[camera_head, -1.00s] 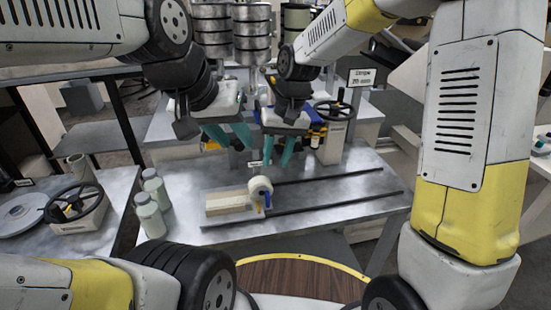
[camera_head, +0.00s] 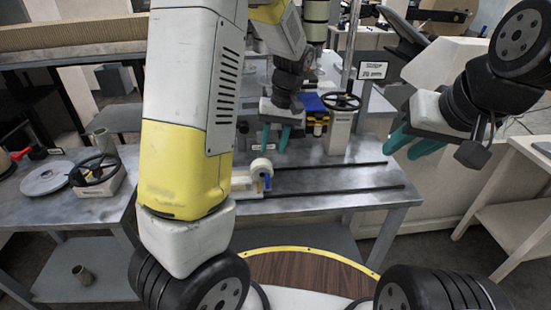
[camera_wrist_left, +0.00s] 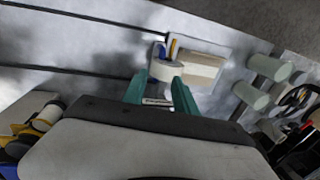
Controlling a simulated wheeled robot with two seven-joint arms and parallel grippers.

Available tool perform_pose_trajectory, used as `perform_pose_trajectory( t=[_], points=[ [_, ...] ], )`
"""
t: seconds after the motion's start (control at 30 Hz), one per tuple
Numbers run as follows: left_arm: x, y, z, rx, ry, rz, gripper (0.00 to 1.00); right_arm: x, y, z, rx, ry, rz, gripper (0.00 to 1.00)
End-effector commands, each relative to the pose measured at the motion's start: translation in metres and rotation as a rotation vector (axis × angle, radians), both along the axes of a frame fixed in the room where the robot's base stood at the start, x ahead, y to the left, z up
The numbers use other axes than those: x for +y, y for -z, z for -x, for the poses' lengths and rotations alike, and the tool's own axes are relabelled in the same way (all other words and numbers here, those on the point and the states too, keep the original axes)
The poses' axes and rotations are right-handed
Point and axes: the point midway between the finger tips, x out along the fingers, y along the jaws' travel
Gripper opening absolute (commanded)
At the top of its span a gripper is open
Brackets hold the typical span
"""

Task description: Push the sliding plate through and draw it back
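The pale sliding plate (camera_head: 241,183) carries a cream block and a white roll (camera_head: 261,167) on the metal table, largely hidden in the head view by my left arm. The left wrist view shows the plate (camera_wrist_left: 222,48), the cream block (camera_wrist_left: 200,66) and the roll (camera_wrist_left: 165,68) with small blue and yellow parts. My left gripper (camera_head: 275,145) has teal fingers pointing down, apart, above and behind the roll. In its wrist view the left gripper (camera_wrist_left: 158,92) is open and empty beside the roll. My right gripper (camera_head: 402,150) is open and empty right of the table.
Two dark rails (camera_head: 330,198) run right from the plate along the table, with bare metal between. A handwheel (camera_head: 341,102) and a sign (camera_head: 372,70) stand behind. Another handwheel (camera_head: 97,170) is on the left table.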

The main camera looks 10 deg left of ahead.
Motion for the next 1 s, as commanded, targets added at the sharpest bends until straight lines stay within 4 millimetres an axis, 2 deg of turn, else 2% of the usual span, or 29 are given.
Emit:
perform_pose_trajectory(
  t=[0.3, 0.5, 0.87, 1.0],
  points=[
    [0.009, 0.046, 0.003, 0.005, -0.001, -0.002, 0.34, 0.000, 0.000, 0.000, -0.001, 0.000, 0.000, 0.34],
    [0.013, 0.068, 0.004, 0.002, 0.001, 0.000, 0.34, 0.000, 0.000, 0.000, -0.001, 0.000, 0.000, 0.34],
    [0.014, 0.074, 0.005, 0.000, 0.001, 0.001, 0.34, 0.000, 0.000, 0.000, -0.001, 0.000, 0.000, 0.34],
    [0.014, 0.074, 0.005, 0.000, 0.001, 0.001, 0.07, 0.000, 0.000, 0.000, -0.001, 0.000, 0.000, 0.34]
  ],
)
